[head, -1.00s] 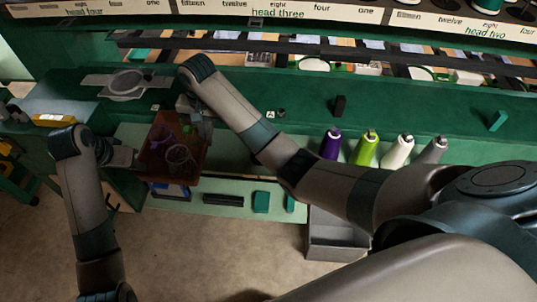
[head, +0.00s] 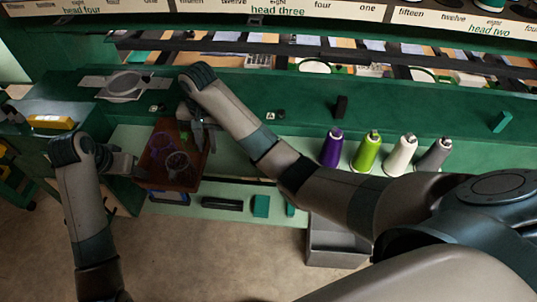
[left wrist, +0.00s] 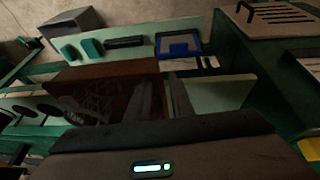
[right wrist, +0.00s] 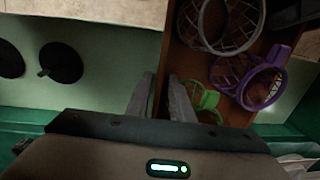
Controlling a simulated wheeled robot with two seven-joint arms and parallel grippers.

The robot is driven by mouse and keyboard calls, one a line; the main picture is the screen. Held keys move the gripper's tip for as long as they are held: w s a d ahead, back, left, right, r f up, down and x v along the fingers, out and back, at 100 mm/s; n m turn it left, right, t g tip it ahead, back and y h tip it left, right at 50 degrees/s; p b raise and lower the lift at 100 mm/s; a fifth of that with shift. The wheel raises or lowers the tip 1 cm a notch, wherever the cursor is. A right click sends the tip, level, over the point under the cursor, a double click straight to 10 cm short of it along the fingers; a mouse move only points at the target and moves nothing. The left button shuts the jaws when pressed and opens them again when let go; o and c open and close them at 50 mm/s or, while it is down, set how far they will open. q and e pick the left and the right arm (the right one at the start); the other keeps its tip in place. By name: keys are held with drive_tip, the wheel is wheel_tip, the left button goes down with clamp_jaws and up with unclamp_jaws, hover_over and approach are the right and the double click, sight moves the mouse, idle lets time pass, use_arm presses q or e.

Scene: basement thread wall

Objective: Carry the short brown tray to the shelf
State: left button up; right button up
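The short brown tray (head: 188,183) is held between my two grippers at the left of the head view, in front of the green bench. It carries a purple mesh basket, a pale one and a green one, seen in the right wrist view. My left gripper (head: 134,165) is at its left side; in the left wrist view the fingers straddle the tray's wall (left wrist: 110,68). My right gripper (head: 208,130) is at its right side; in the right wrist view its fingers straddle the tray's edge. Which surface is the shelf is unclear.
A pale green lower ledge (head: 235,187) holds a black item (head: 222,204) and green blocks (head: 261,206). Several thread cones, including a purple one (head: 332,148), stand right of my right forearm. A grey bin (head: 335,242) is below. A yellow item (head: 52,122) lies at far left.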

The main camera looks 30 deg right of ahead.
use_arm(q)
drive_tip(key=v, duration=1.2)
drive_tip(key=shift+d, duration=0.1)
use_arm(e)
drive_tip(key=shift+r, duration=0.1)
drive_tip(key=shift+w+r, duration=0.15)
drive_tip(key=shift+r, duration=0.75)
wheel_tip(320, 180, up, 10)
drive_tip(key=shift+s+d, duration=0.4)
use_arm(q)
drive_tip(key=shift+f, duration=0.1)
use_arm(e)
drive_tip(key=shift+f, duration=0.1)
